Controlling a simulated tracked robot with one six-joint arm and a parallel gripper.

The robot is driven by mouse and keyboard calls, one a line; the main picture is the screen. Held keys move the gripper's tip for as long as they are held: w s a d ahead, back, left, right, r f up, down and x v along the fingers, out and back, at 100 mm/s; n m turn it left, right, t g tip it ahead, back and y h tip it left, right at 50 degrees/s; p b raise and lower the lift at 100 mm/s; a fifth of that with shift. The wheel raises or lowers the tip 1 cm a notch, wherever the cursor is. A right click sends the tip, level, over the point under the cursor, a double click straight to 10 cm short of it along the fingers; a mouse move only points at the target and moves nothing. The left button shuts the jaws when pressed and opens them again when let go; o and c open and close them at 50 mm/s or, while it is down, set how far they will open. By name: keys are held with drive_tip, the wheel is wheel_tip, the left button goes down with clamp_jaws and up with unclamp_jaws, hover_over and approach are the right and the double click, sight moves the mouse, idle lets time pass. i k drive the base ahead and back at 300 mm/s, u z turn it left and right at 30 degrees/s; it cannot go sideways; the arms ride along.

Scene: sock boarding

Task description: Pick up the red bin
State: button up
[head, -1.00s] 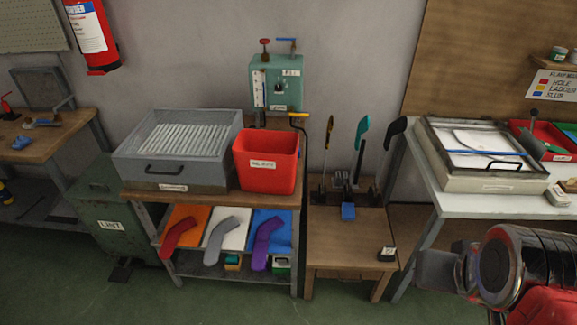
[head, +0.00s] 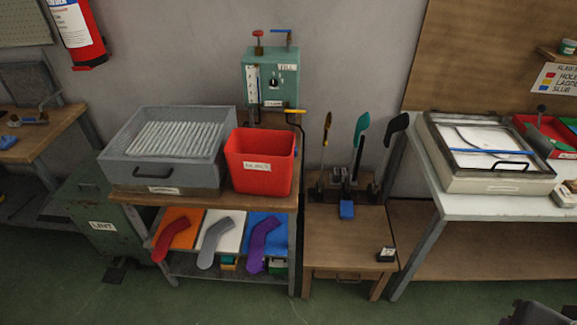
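The red bin (head: 261,163) stands upright on the wooden top of a small cart, just left of the middle of the head view. It has a white label on its front, and its rim is open at the top. It sits right beside a grey box of white rods. Only a dark piece at the bottom right corner shows, likely part of my arm. My gripper's fingers are not in view, and nothing touches the bin.
The grey box (head: 118,158) is left of the bin, and a green control box (head: 271,78) is behind it. Upright paddle-like tools (head: 360,131) stand on a low wooden table (head: 346,244) to the right. A white-topped bench (head: 476,207) is farther right. Green floor in front is clear.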

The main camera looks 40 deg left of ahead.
sight(260, 161)
drive_tip(key=z, duration=0.5)
drive_tip(key=i, duration=1.45)
drive_tip(key=u, duration=3.05)
